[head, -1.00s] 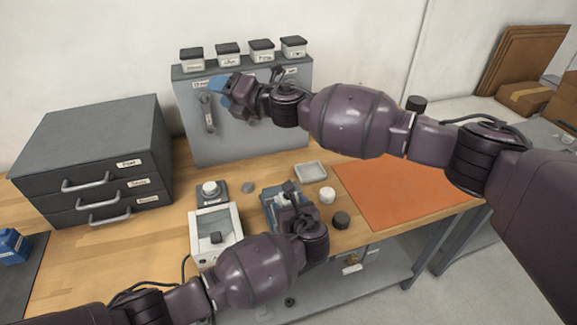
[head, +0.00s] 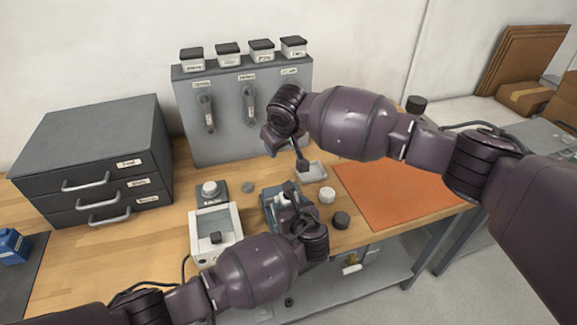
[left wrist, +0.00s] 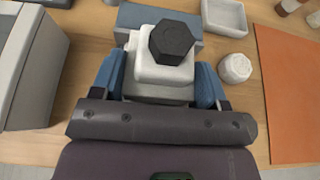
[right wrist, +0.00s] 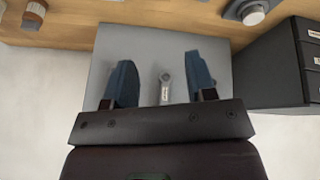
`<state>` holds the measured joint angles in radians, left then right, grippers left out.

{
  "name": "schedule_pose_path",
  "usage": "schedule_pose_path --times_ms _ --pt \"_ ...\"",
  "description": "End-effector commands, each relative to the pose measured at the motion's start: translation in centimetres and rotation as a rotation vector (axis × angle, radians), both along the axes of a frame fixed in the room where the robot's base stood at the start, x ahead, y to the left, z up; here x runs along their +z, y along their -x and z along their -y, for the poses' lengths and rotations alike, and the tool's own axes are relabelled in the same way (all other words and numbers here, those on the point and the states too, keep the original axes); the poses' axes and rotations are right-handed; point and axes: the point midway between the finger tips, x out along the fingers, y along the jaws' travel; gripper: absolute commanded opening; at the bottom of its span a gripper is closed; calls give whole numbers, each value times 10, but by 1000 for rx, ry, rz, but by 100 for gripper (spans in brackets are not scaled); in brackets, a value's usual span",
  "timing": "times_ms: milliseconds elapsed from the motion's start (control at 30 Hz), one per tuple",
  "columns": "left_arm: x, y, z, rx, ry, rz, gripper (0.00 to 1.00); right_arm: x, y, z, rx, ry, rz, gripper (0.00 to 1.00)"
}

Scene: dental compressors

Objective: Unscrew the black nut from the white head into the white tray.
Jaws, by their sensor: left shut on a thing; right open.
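The black nut (left wrist: 171,42) is a dark hexagon on top of the white head (left wrist: 150,75), in the left wrist view. My left gripper (left wrist: 160,88) has its blue fingers shut on both sides of the white head; it also shows in the head view (head: 290,205). The white tray (left wrist: 238,16) is empty and lies behind and right of the head; it also shows in the head view (head: 317,172). My right gripper (right wrist: 163,80) is open and empty, facing the grey panel.
The upright grey panel (head: 230,140) carries grey handles (head: 208,112) and labelled jars on top. A white round piece (head: 327,194) and a black one (head: 341,220) stand right of the left gripper. A white box (head: 213,228) stands left. The orange mat (head: 400,195) is clear.

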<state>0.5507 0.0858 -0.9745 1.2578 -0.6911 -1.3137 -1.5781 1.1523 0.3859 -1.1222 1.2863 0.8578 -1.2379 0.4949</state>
Motion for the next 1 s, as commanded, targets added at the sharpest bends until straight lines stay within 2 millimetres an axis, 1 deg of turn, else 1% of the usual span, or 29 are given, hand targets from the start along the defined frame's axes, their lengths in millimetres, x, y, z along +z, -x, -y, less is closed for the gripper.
schedule_pose_path --times_ms 33,100,200,300,400,567,667,900,1000 --pt "0 0 0 0 0 -1 2 -5 11 3 -55 0 -80 51" --pt "0 0 0 0 0 -1 2 -10 26 8 -129 6 -183 51" --pt "0 0 0 0 0 -1 2 -14 44 13 -209 21 -303 51" --pt "0 0 0 0 0 -1 2 -15 57 16 -264 36 -384 51" --pt "0 0 0 0 0 -1 2 -16 65 18 -292 48 -430 51" --pt "-1 0 0 0 0 -1 2 -24 68 19 -304 54 -451 51" --pt "-1 1 0 0 0 -1 2 -36 68 19 -305 54 -450 51" --pt "-1 1 0 0 0 -1 2 -70 68 19 -303 55 -448 51" --pt "-1 1 0 0 0 -1 2 -81 68 19 -303 53 -447 51"
